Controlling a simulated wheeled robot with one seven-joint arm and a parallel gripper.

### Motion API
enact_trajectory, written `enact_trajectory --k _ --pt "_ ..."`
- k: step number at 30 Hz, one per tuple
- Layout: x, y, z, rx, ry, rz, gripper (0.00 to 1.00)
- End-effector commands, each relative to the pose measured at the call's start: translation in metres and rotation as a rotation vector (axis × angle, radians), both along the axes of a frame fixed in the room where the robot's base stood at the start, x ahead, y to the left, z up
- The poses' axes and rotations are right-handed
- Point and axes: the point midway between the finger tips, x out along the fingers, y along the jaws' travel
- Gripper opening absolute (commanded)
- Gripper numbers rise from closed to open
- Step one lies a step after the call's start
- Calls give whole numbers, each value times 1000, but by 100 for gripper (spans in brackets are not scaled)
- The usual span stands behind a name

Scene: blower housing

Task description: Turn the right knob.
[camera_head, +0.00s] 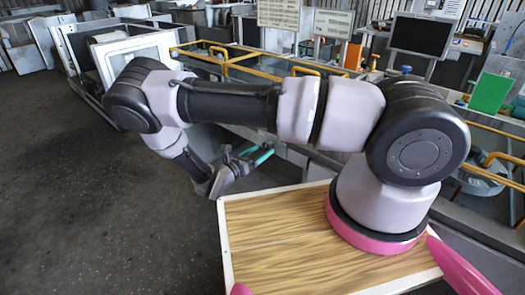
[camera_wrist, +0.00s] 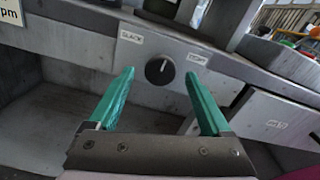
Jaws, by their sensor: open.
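A round dark knob (camera_wrist: 159,71) with a pale pointer mark sits on a grey panel (camera_wrist: 215,66) in the wrist view, between two small white labels. The left label (camera_wrist: 131,37) seems to read "GLACE"; the right label (camera_wrist: 196,60) is harder to read. My gripper (camera_wrist: 158,82) is open, with its green fingers on either side of the knob in the picture. The fingers look short of the panel, and I see no contact. In the head view my gripper (camera_head: 249,157) points at the grey bench front, and the knob cannot be made out. No second knob shows.
Yellow rails (camera_head: 235,62) run along the bench behind my arm. A monitor (camera_head: 421,35) and a green panel (camera_head: 489,93) stand at the right. Below the knob is an open grey recess (camera_wrist: 55,130); a labelled drawer front (camera_wrist: 275,122) is at its right. Open floor lies left.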

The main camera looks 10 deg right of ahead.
Motion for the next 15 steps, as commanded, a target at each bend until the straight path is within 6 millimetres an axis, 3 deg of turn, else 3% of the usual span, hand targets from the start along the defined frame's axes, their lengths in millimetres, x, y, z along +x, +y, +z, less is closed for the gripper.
enact_trajectory --k 9,15 --pt "-38 53 0 3 0 2 83" --pt "-52 72 0 2 0 2 83"
